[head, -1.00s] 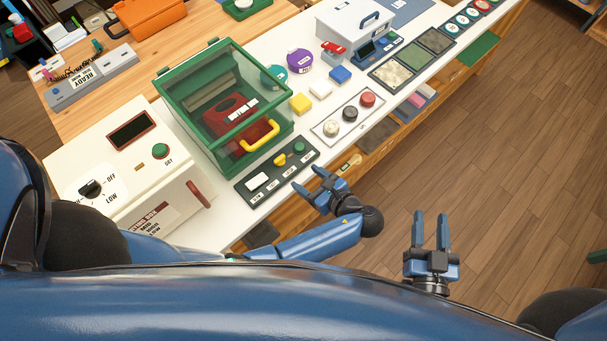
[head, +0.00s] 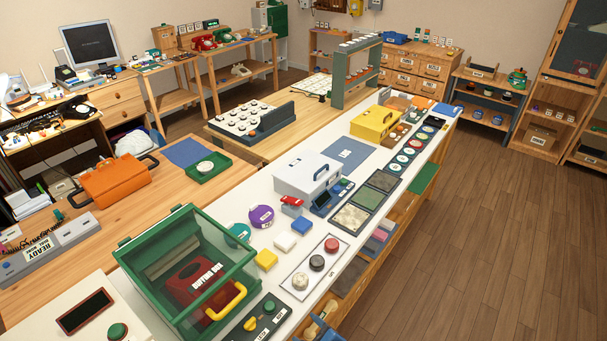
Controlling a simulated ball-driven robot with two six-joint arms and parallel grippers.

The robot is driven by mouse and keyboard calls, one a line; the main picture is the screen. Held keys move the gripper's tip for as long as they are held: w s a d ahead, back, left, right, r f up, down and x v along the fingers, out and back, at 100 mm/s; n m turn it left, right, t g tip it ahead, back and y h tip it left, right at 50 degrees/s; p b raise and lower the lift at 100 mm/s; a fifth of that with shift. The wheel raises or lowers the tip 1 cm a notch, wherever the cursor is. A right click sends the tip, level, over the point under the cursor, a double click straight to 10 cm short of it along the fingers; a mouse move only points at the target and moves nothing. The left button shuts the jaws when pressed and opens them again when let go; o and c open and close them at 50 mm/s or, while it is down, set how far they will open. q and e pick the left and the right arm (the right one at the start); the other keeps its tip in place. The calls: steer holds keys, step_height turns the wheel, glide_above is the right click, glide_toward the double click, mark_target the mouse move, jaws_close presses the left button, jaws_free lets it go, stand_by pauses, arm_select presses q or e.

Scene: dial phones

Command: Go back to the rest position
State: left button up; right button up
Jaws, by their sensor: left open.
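My left gripper (head: 320,333) shows only as blue fingertips at the bottom edge of the head view. They are apart, with nothing seen between them; the rest of the gripper is cut off. It is by the near edge of the white counter (head: 344,262), right of the dark switch panel (head: 262,322). My right gripper is out of the picture.
A green clear-sided case (head: 190,262) with a yellow handle holds a red box. A panel of round knobs (head: 316,262) and several coloured blocks lie on the counter. A white case (head: 306,178) stands farther back. The wooden floor (head: 480,240) at right is clear.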

arm_select(q)
steer(key=d+n+h, duration=0.3)
steer(key=d+h, duration=0.3)
steer(key=h, duration=0.2)
steer(key=s+a+r+n+t+h+b, duration=0.2)
steer(key=s+a+r+n+t+h, duration=0.15)
steer(key=a+r+n, duration=0.35)
steer(key=s+a+r+n+t+h+b, duration=0.2)
steer(key=s+a+r+n+t, duration=0.25)
steer(key=a+n, duration=0.35)
steer(key=s+a+n+y+b, duration=0.2)
steer(key=s+a+n+y, duration=0.3)
steer(key=a, duration=0.8)
steer(key=s+y, duration=0.2)
steer(key=s, duration=0.1)
steer(key=shift+s+a+n, duration=0.35)
steer(key=shift+a+n, duration=0.05)
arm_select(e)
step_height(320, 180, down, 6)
arm_select(q)
steer(key=shift+f, duration=0.1)
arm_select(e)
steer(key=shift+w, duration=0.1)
